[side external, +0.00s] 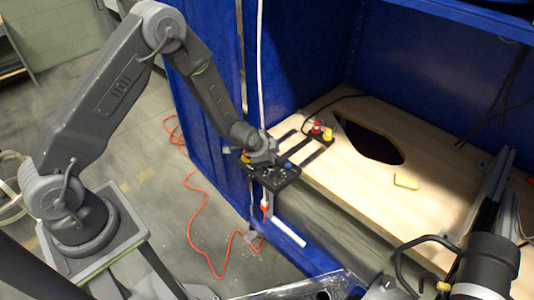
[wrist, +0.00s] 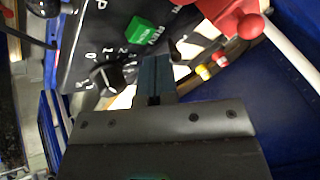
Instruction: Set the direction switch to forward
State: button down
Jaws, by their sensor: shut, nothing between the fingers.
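The black control panel (side external: 277,176) sits at the front edge of the wooden deck in the side view. In the wrist view the panel face (wrist: 100,32) shows at an angle, with a green switch (wrist: 140,30) beside letters that seem to read REV. Which way this switch is set I cannot tell. A black dial (wrist: 106,76) with numbers around it lies to its left. My gripper (wrist: 156,62) is shut and empty, its fingertips just below the green switch; contact is unclear. In the side view my gripper (side external: 262,158) is over the panel and hides part of it.
A red knob (wrist: 250,26) on a white rod is at the wrist view's upper right. Red and yellow parts (side external: 322,131) stand on the deck (side external: 350,190) behind the panel. The deck has a dark opening (side external: 368,142) and a small yellow block (side external: 406,181). Blue walls enclose it.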

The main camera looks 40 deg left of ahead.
jog(key=shift+d, duration=0.15)
jog(key=shift+w+d, duration=0.15)
jog(key=shift+d+g+h, duration=0.15)
jog(key=shift+g+h, duration=0.15)
jog(key=shift+g, duration=0.3)
jog(key=shift+w+a+r+g, duration=0.3)
jog(key=shift+a+g, duration=0.15)
jog(key=shift+g, duration=0.35)
